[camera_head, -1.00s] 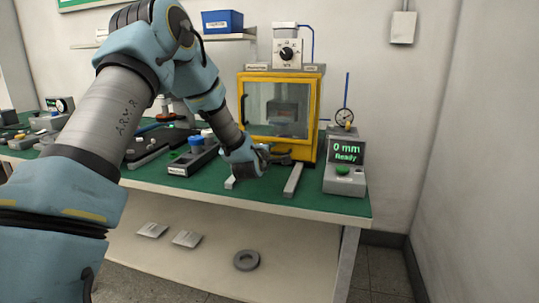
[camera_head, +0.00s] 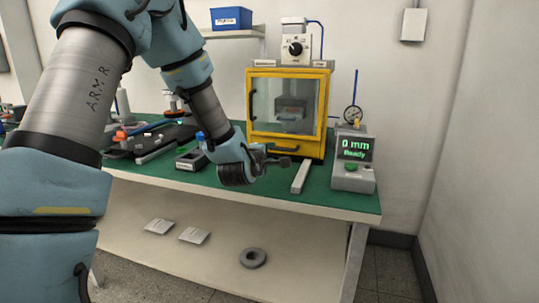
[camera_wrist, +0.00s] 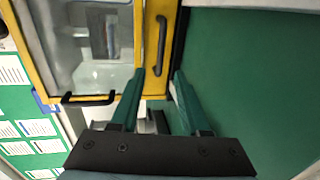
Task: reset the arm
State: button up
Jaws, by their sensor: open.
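My gripper (camera_head: 278,161) is over the green bench top, in front of the yellow-framed cabinet (camera_head: 322,115). In the wrist view, my gripper (camera_wrist: 158,75) has its two green fingers apart, with nothing visible held between them. Beyond the fingertips, the wrist view shows the cabinet's yellow frame (camera_wrist: 150,52) and a black handle (camera_wrist: 159,45). Whether the fingers touch the cabinet is not clear. My arm reaches in from the left of the head view.
A grey bar (camera_head: 301,177) lies on the green bench (camera_head: 265,192) right of my gripper. A display box reading "0 mm Ready" (camera_head: 354,165) and a dial gauge (camera_head: 352,114) stand at the right. A small black device (camera_head: 187,160) sits left of my wrist.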

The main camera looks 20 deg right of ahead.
jog(key=a+m+y+p, duration=0.1)
jog(key=a, duration=0.2)
jog(key=w+a+m+g+y+p, duration=0.1)
jog(key=a, duration=0.3)
jog(key=a+r+m+y+p, duration=0.1)
jog(key=a, duration=0.2)
jog(key=shift+w+a+m+g+y+p, duration=0.15)
jog(key=shift+a+m+g+y+p, duration=0.15)
jog(key=shift+p, duration=0.1)
jog(key=s+a+r+m+g+y+p, duration=0.1)
jog(key=s+a+m+g+y+p, duration=0.1)
jog(key=s+a, duration=0.3)
jog(key=s+a+r+m+g+y+p, duration=0.2)
jog(key=s+a, duration=0.4)
jog(key=a, duration=0.8)
jog(key=s+a+r+m+g+y+p, duration=0.1)
jog(key=s+a+m+g+y+p, duration=0.1)
jog(key=s+a, duration=0.4)
jog(key=a+m+g+p, duration=0.1)
jog(key=a+g, duration=0.1)
jog(key=a, duration=0.2)
jog(key=shift+r+y, duration=0.4)
